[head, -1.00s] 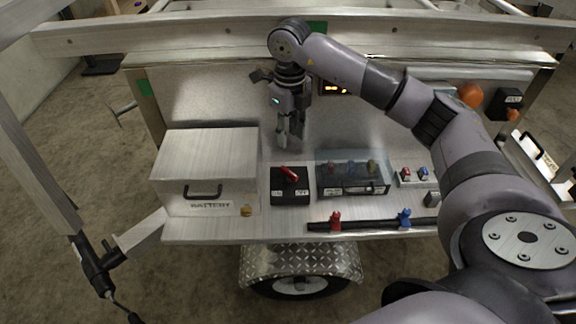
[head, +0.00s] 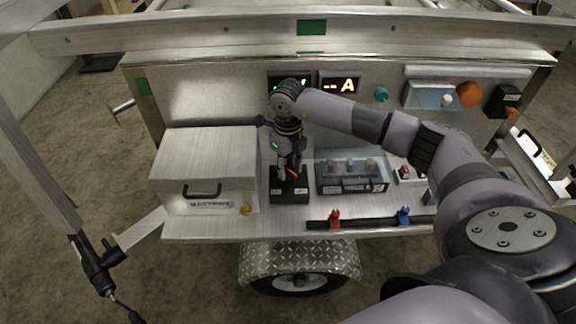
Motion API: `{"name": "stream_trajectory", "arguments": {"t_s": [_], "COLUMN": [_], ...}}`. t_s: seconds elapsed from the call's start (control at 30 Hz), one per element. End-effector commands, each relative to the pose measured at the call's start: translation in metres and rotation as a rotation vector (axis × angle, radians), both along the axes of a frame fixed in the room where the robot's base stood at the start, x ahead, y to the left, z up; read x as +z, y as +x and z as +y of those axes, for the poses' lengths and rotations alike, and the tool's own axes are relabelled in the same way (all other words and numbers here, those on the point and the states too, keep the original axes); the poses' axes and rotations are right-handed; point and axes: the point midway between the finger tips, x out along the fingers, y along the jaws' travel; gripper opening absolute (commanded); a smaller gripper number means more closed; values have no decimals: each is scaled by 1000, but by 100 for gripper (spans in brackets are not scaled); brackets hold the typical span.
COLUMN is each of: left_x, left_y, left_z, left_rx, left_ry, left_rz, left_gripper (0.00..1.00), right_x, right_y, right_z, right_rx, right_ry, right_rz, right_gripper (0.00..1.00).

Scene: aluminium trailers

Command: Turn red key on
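The red key (head: 293,173) stands on a small black switch box (head: 290,196) with white labels on its front corners, on the trailer's metal shelf. My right gripper (head: 288,173) points down over the box. Its fingers are at the key and hide part of it. Some red shows by the fingertips. I cannot tell whether the fingers are closed on the key or only beside it. My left gripper is not in view.
A metal battery box (head: 208,160) stands left of the switch. A clear-covered fuse box (head: 350,174) stands close on the right. A black bar (head: 365,222) with red and blue terminals lies at the shelf front. Lit displays (head: 339,85) are on the back panel.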

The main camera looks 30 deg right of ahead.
Motion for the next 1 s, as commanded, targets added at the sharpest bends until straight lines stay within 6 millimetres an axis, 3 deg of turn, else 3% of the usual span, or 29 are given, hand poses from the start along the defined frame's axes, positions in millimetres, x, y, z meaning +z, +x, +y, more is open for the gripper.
{"name": "stream_trajectory", "arguments": {"t_s": [0.5,1.0], "left_x": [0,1], "left_y": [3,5], "left_z": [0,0], "left_rx": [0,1], "left_ry": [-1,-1], "left_rz": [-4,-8], "left_gripper": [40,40], "right_x": [1,1], "right_y": [0,0], "right_z": [0,0], "right_rx": [0,-24], "right_ry": [0,0], "right_rz": [-1,-1], "right_gripper": [0,0]}}
